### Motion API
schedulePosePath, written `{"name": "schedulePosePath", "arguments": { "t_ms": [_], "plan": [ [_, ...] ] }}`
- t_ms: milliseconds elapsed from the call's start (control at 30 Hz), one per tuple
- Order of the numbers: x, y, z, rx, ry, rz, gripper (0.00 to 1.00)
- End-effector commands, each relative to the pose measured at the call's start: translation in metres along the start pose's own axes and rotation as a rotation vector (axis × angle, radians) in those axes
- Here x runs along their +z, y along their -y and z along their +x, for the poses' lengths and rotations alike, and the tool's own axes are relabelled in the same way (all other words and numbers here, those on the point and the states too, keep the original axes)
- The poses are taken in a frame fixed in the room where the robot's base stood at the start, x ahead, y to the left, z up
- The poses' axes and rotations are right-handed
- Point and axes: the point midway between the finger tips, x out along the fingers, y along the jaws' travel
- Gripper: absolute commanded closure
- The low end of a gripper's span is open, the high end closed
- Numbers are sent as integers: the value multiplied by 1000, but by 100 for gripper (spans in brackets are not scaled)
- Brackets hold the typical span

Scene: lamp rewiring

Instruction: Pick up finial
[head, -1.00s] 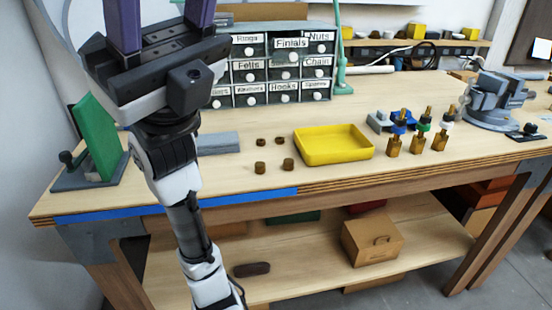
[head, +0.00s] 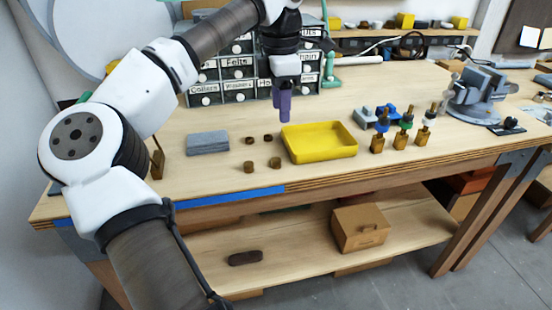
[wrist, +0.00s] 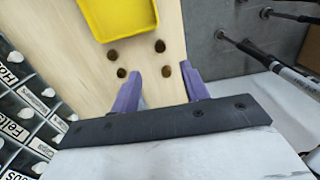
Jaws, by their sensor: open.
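Several small brown round pieces stand in a loose cluster on the wooden bench, left of the yellow tray (head: 322,155); they may be the finials, but I cannot be sure. In the head view one is at the front right (head: 274,162) and one at the front left (head: 248,167). In the wrist view one brown piece (wrist: 167,71) lies close to the purple fingertips. My gripper (head: 284,116) points down above the bench, behind the cluster. In the wrist view my gripper (wrist: 163,84) is open, with nothing held between its fingers.
A labelled drawer cabinet (head: 238,73) stands behind my gripper, partly hidden by my arm. A grey block (head: 208,143) lies left of the cluster. Lamp parts (head: 404,132) and a vise (head: 477,97) stand to the right. Bench in front of the cluster is clear.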

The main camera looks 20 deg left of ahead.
Motion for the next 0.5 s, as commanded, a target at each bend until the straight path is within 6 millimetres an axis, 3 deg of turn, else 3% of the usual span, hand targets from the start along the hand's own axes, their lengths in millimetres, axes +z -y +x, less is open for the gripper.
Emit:
{"name": "schedulePosePath", "arguments": {
  "t_ms": [300, 500],
  "plan": [
    [-7, -1, 55, -4, -19, -8, 55],
    [-7, -1, 80, -2, -18, -8, 55]
  ]
}}
